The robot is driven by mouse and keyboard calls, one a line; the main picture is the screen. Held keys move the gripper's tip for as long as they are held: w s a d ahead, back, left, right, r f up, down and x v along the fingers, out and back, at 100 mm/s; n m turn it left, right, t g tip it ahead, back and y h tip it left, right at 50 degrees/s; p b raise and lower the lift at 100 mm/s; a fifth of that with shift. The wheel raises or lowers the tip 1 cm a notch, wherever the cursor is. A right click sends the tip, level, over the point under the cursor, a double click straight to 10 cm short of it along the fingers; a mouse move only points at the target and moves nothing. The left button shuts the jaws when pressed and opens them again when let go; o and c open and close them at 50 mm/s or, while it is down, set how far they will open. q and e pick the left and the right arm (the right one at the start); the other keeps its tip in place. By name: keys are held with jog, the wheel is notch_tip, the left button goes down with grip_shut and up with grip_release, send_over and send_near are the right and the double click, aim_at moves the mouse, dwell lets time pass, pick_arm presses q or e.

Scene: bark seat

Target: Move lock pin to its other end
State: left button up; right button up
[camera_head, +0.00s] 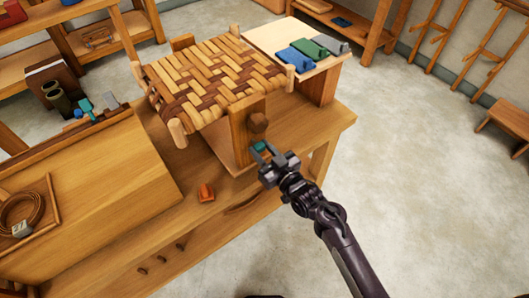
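The woven bark seat (215,75) rests level above the workbench, with a wooden upright (239,132) under its near corner. A dark brown knob-like block (258,122) sticks out of the upright's right side; I cannot tell for sure whether it is the lock pin. My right gripper (263,156) is just below this block, close to the foot of the upright. A small teal piece (259,146) shows at its fingertips; whether it is held, or part of the gripper, is unclear. My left gripper is not in view.
The workbench (325,115) carries the seat, an orange block (206,192) in front and a pale board (267,35) with blue, green and grey tools behind. A wooden panel (90,200) with a coil of cord (22,214) lies left.

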jog(key=o, duration=0.5)
jog(key=shift+w+a, duration=0.15)
jog(key=shift+w, duration=0.05)
jog(key=shift+c, duration=0.2)
jog(key=b+v, duration=0.1)
jog(key=v, duration=0.7)
